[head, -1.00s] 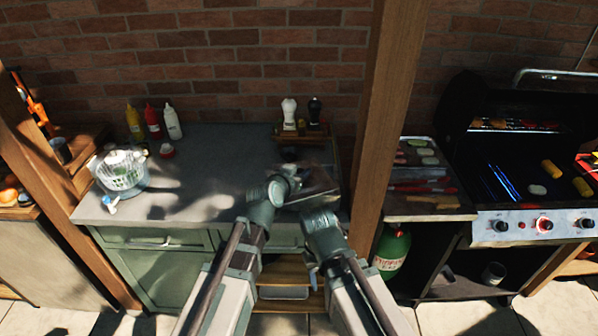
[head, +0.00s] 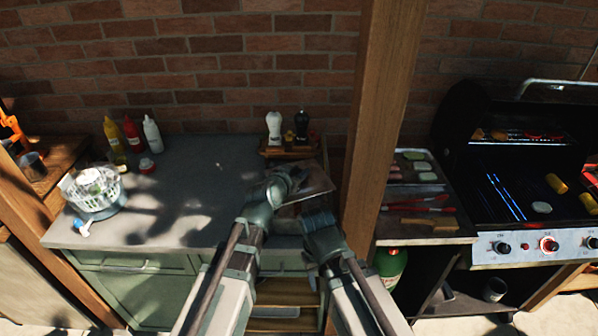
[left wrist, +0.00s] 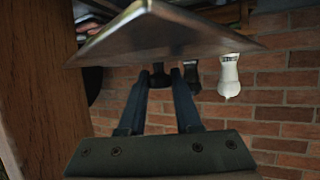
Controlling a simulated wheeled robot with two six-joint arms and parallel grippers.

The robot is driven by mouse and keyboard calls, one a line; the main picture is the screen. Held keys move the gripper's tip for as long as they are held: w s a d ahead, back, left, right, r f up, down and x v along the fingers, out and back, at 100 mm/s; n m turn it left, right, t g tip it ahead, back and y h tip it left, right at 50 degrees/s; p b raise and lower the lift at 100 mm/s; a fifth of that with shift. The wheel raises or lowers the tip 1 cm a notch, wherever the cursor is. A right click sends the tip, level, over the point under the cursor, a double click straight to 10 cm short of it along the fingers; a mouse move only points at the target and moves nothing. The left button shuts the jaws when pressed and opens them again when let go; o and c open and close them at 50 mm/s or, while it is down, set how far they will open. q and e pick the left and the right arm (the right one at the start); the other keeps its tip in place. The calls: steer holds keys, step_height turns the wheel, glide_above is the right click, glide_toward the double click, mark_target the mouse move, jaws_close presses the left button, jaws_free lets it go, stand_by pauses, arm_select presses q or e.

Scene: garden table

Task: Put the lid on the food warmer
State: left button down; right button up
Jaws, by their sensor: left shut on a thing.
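The metal lid (head: 316,180) is a shiny flat plate held above the right end of the grey counter. It fills the top of the left wrist view (left wrist: 165,32) and looks tilted there. My left gripper (head: 296,181) is shut on the lid's dark knob (left wrist: 158,76), between its two fingers in the left wrist view. My right gripper (head: 318,219) is just below and right of the lid; its fingers are too unclear to judge. The food warmer cannot be made out; the lid and my arms cover that part of the counter.
A white shaker (head: 274,128) and a black shaker (head: 302,125) stand on a wooden rack behind the lid. A wooden post (head: 372,130) rises close on the right. Sauce bottles (head: 152,135) and a basket (head: 95,188) stand left. The counter's middle (head: 200,180) is clear.

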arm_select(q)
steer(key=shift+f+b, duration=3.1)
steer(key=shift+f, duration=0.15)
steer(key=shift+f+b, duration=0.6)
steer(key=c, duration=0.5)
jaws_free()
